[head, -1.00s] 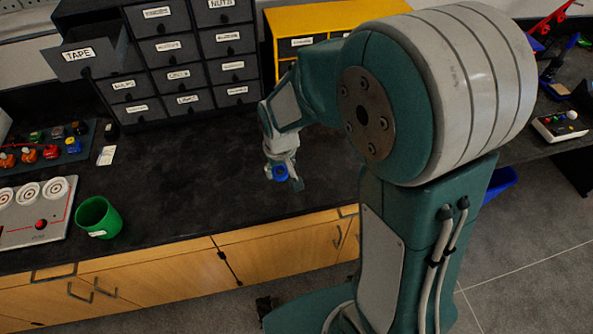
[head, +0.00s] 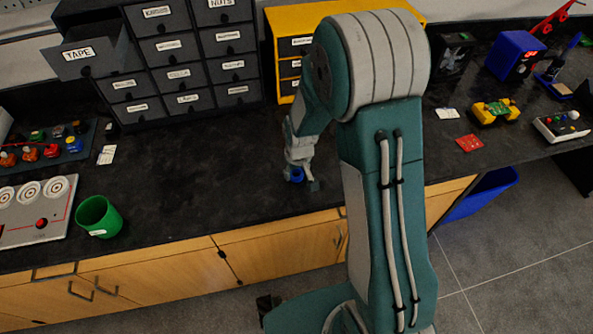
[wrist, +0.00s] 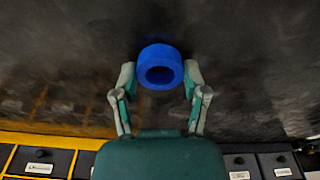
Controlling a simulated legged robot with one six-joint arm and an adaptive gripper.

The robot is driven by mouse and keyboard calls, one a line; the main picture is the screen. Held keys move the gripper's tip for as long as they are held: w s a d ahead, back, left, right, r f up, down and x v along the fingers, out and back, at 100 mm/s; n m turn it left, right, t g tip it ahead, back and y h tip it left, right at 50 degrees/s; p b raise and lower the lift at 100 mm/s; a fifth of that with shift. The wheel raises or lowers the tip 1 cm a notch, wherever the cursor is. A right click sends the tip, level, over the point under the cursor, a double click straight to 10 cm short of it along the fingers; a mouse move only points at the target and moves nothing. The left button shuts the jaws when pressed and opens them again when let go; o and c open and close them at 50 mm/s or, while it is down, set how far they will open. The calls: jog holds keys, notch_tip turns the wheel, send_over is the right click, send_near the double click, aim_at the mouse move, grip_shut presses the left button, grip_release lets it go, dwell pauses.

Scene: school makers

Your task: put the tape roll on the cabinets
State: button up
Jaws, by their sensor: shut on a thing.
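The tape roll is a blue ring (wrist: 160,66); in the wrist view it sits between the two fingertips of my gripper (wrist: 158,80). The tape roll also shows in the head view (head: 297,175), small and partly hidden by the fingers. My gripper (head: 302,180) is shut on it, over the black worktop near its front edge; I cannot tell the exact height. A dark cabinet of labelled drawers (head: 180,47) stands at the back left, with its drawer marked TAPE (head: 91,51) pulled open. A yellow cabinet (head: 275,52) stands to its right, partly behind my arm.
A green cup (head: 98,216) and a control panel (head: 32,212) are on the left of the worktop (head: 200,180). A red card (head: 469,143), a yellow device (head: 494,112) and a blue box (head: 515,58) are on the right. The worktop's middle is clear.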

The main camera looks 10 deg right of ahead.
aim_at(299, 177)
jog(key=o, duration=0.9)
jog(key=shift+a+f, duration=0.1)
jog(key=s+d+r+m+t, duration=0.1)
jog(key=s+r, duration=0.3)
jog(key=r, duration=0.8)
jog(key=s+d+r+t, duration=0.1)
jog(key=s+r, duration=0.4)
jog(key=r, duration=0.6)
jog(key=s+r, duration=0.2)
jog(key=s, duration=0.2)
jog(key=s+r+m+t, duration=0.1)
jog(key=s+r, duration=0.1)
jog(key=s, duration=0.2)
jog(key=s+d+r+t, duration=0.1)
jog(key=s+r, duration=0.1)
jog(key=s, duration=0.2)
jog(key=shift+w, duration=0.1)
